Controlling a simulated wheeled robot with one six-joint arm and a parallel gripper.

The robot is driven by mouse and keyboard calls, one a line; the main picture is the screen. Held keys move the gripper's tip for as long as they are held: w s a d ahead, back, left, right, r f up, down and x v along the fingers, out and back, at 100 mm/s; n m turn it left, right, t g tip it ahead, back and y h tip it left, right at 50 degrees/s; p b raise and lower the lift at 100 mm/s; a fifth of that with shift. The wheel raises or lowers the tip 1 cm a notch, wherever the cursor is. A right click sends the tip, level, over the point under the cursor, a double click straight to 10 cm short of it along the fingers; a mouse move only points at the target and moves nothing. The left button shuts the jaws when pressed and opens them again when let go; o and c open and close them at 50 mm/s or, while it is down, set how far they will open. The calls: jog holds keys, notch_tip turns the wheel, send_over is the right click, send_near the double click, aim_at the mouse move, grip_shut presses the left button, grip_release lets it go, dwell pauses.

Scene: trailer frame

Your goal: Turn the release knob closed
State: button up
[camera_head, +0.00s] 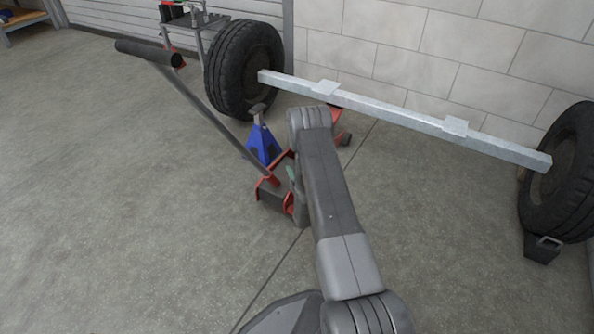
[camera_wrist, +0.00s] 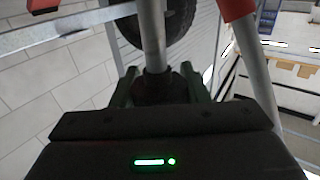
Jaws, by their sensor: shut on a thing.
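The red floor jack (camera_head: 268,190) sits on the floor left of my arm, its long handle (camera_head: 215,118) slanting up to the far left and ending in a black grip. My gripper (camera_wrist: 158,86) has its green fingers on either side of a dark round knob (camera_wrist: 153,88) at the foot of a grey rod (camera_wrist: 152,40) in the wrist view. The gripper is shut on this knob, which appears to be the release knob. In the head view, only a bit of green gripper (camera_head: 292,178) shows; my arm hides the knob there. The knob's turn angle cannot be told.
A blue jack stand (camera_head: 262,145) stands just behind the jack. A galvanised axle beam (camera_head: 400,118) with a tyre (camera_head: 243,70) at the left and another tyre (camera_head: 565,175) at the right runs along the block wall. The floor at left is clear.

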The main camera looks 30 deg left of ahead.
jog(key=shift+w+d+m+t+h, duration=0.1)
jog(key=shift+m+t+h, duration=0.9)
jog(key=shift+t+h, duration=0.1)
jog(key=o, duration=1)
jog(key=shift+d, duration=0.1)
jog(key=p+v, duration=0.4)
jog(key=v, duration=0.9)
jog(key=shift+s+d, duration=0.15)
jog(key=shift+s, duration=0.2)
